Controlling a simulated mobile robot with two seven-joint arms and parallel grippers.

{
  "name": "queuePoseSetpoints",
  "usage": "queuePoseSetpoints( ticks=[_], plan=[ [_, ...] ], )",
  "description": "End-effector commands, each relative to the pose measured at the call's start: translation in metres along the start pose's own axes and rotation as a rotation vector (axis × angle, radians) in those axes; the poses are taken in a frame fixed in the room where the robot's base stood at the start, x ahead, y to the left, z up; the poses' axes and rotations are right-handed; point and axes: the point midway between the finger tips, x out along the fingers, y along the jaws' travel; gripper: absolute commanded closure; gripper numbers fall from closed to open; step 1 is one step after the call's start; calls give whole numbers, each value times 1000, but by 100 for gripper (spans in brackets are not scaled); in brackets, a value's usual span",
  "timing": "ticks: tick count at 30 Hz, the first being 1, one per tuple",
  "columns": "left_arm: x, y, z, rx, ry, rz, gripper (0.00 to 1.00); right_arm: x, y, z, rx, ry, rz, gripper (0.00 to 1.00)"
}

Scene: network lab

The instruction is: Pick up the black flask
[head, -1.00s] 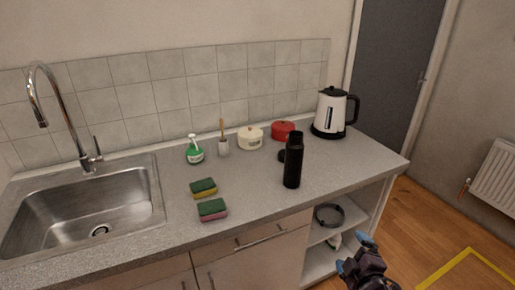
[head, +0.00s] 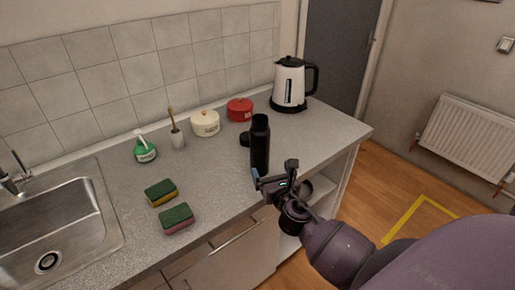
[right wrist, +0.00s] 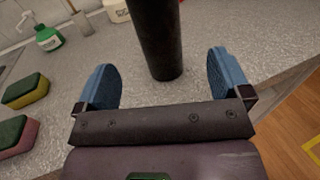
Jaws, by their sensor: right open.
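The black flask (head: 260,146) stands upright on the grey worktop, near its front edge, in the head view. A small dark round thing, perhaps its lid, sits just behind it to the left. In the right wrist view the flask (right wrist: 156,40) rises ahead of the fingers, with its top out of frame. My right gripper (head: 273,180) is at the worktop's front edge, close in front of the flask. In the right wrist view its blue fingers (right wrist: 165,82) are wide apart and empty, with the flask's base beyond and between them. My left gripper is not in view.
Two sponges (head: 176,218) lie to the left, by the sink (head: 60,235). A green soap bottle (head: 145,150), brush holder (head: 177,138), cream pot (head: 206,123), red pot (head: 240,109) and kettle (head: 290,85) stand behind. Worktop (head: 220,175) left of the flask is clear.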

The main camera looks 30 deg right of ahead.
Motion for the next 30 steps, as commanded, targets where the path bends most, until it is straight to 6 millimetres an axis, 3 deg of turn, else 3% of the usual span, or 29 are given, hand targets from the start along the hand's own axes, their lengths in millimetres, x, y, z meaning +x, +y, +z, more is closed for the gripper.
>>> queuePoseSetpoints(
  ticks=[7, 16, 24, 30],
  plan=[
    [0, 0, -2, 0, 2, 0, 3, 36, 1, 1, 2, -2, 0, 5],
    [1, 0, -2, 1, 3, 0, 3, 56, 1, -2, 6, 0, 0, 5],
    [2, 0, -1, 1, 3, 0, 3, 91, 4, -8, 6, -1, 0, 5],
    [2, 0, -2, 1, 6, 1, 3, 100, 4, -8, 6, 0, 1, 5]
  ],
)
